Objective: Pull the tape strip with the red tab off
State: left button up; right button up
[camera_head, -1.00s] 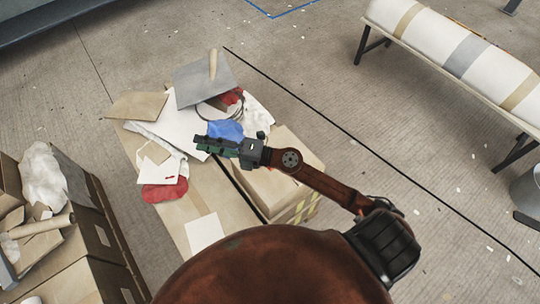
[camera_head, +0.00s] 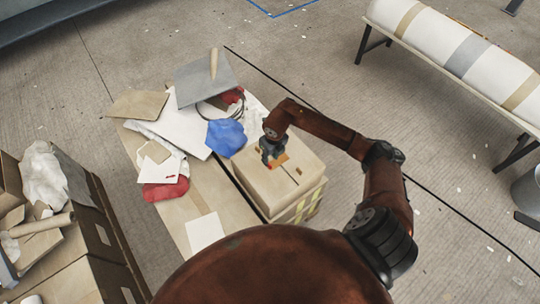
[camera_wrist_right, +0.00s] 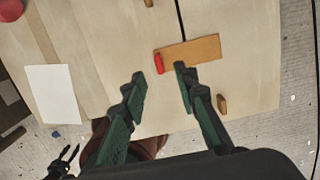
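The tape strip (camera_wrist_right: 195,51) is a flat tan-brown band on top of a cardboard box (camera_wrist_right: 250,90), across a dark slit. Its red tab (camera_wrist_right: 158,64) is at its left end in the right wrist view. In the head view the strip (camera_head: 282,158) is partly hidden by my right gripper (camera_head: 268,162). In the wrist view my right gripper (camera_wrist_right: 160,73) is open and empty, its fingers pointing at the box top, with the tab just beyond the gap between the tips. A dark gripper, seemingly my left (camera_wrist_right: 64,160), shows at the lower left with fingers apart.
Small brown tabs (camera_wrist_right: 222,104) sit on the box top. A blue cloth (camera_head: 226,137), red cloths (camera_head: 165,190) and a grey board (camera_head: 205,80) lie left of the box. A white sheet (camera_head: 205,232) lies in front. Cartons (camera_head: 80,270) stand at lower left.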

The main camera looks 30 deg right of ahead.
aim_at(278, 160)
jog(key=shift+w+f, duration=0.15)
jog(key=shift+f, duration=1.15)
jog(key=shift+w+f, duration=0.15)
jog(key=shift+f, duration=1.15)
jog(key=shift+c, duration=0.5)
grip_shut()
